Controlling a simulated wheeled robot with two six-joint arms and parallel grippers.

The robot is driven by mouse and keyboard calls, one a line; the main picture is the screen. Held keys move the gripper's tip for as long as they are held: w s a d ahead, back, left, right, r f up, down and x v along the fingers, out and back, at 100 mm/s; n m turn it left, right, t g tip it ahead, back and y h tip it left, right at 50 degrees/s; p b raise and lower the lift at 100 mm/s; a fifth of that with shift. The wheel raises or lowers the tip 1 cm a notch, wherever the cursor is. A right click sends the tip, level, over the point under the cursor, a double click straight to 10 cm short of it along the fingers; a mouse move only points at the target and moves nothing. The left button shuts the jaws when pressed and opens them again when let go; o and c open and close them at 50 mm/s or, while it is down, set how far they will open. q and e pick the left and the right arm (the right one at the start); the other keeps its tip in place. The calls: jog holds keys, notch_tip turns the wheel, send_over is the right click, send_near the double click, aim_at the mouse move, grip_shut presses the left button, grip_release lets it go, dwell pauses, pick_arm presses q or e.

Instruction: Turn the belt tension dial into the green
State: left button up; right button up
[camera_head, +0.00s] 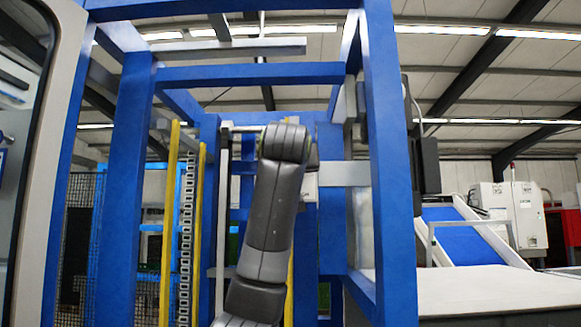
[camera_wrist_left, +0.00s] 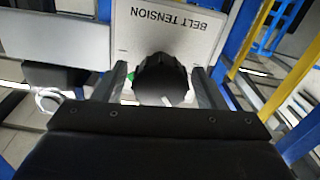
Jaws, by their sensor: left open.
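The belt tension dial (camera_wrist_left: 160,78) is a dark round knob on a light plate (camera_wrist_left: 140,38) with the words BELT TENSION, upside down in the left wrist view. A sliver of green shows at the knob's left edge, and a small pale mark shows on its near part. My left gripper (camera_wrist_left: 159,74) is open, with one finger on each side of the knob. Whether the fingers touch it cannot be told. Most of the scale is hidden by the knob and gripper. In the head view my left arm hides the gripper and dial. My right gripper is not in view.
A blue frame (camera_head: 127,190) with yellow posts (camera_head: 170,220) surrounds my arm in the head view. A grey beam (camera_wrist_left: 55,38) runs left of the plate in the wrist view. A blue sloped conveyor (camera_head: 460,237) and white machines (camera_head: 512,212) stand at right.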

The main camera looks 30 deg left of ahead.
pick_arm(q)
jog(key=c, duration=1)
jog(key=shift+m, duration=0.3)
jog(key=m, duration=0.6)
jog(key=shift+d+b, duration=0.1)
jog(key=shift+b, duration=0.3)
jog(key=m, duration=0.3)
jog(key=shift+f+m, duration=0.1)
jog(key=shift+m, duration=0.3)
jog(key=shift+w+m, duration=0.1)
jog(key=shift+m, duration=1.5)
